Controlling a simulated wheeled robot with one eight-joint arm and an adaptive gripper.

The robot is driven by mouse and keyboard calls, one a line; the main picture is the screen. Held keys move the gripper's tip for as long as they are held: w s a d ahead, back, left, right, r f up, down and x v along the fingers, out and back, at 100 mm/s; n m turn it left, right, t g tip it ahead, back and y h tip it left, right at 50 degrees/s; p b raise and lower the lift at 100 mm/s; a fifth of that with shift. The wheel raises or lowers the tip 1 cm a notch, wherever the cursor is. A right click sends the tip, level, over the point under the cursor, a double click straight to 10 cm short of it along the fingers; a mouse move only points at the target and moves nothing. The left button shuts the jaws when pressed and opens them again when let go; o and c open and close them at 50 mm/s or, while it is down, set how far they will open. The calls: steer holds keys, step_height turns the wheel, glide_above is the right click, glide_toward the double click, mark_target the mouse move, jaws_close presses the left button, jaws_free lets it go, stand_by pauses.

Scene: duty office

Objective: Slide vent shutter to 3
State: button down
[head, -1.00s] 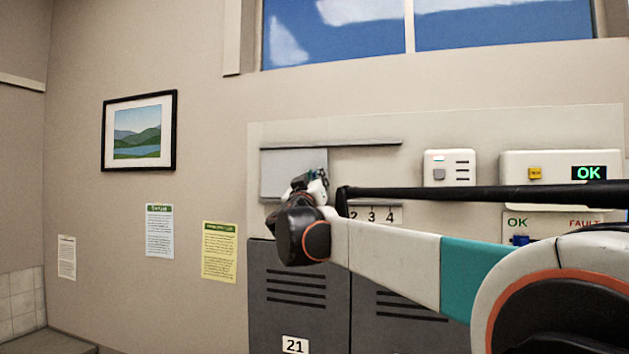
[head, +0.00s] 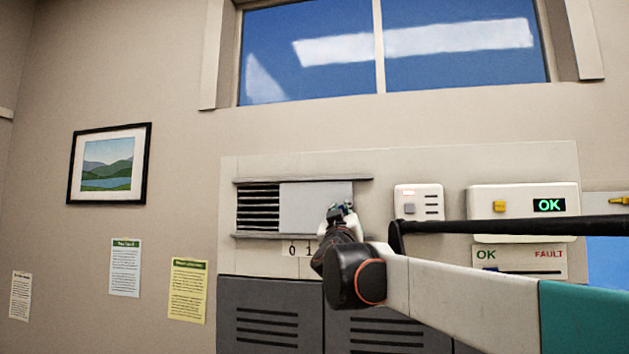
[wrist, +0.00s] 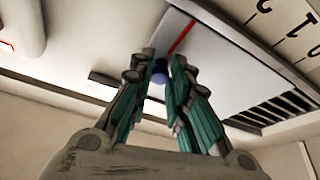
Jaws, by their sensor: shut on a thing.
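The vent shutter (head: 310,205) is a flat pale plate in a horizontal rail, with the dark vent slats (head: 258,208) uncovered to its left. My gripper (head: 341,212) is at the plate's lower right part. In the wrist view, my gripper (wrist: 160,75) is shut on a small dark blue knob (wrist: 158,70) on the shutter (wrist: 220,62). A red line (wrist: 182,36) runs on the plate near the knob. Which number the red line meets is not clear.
A white box with a grey button (head: 419,203) and a panel with a green OK display (head: 523,212) are to the right. Grey lockers (head: 268,318) stand below. A framed picture (head: 109,178) and notices hang on the left wall.

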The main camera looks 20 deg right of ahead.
steer(key=shift+s, duration=0.1)
steer(key=c, duration=1.5)
jaws_free()
steer(key=shift+a, duration=0.1)
steer(key=v, duration=1.2)
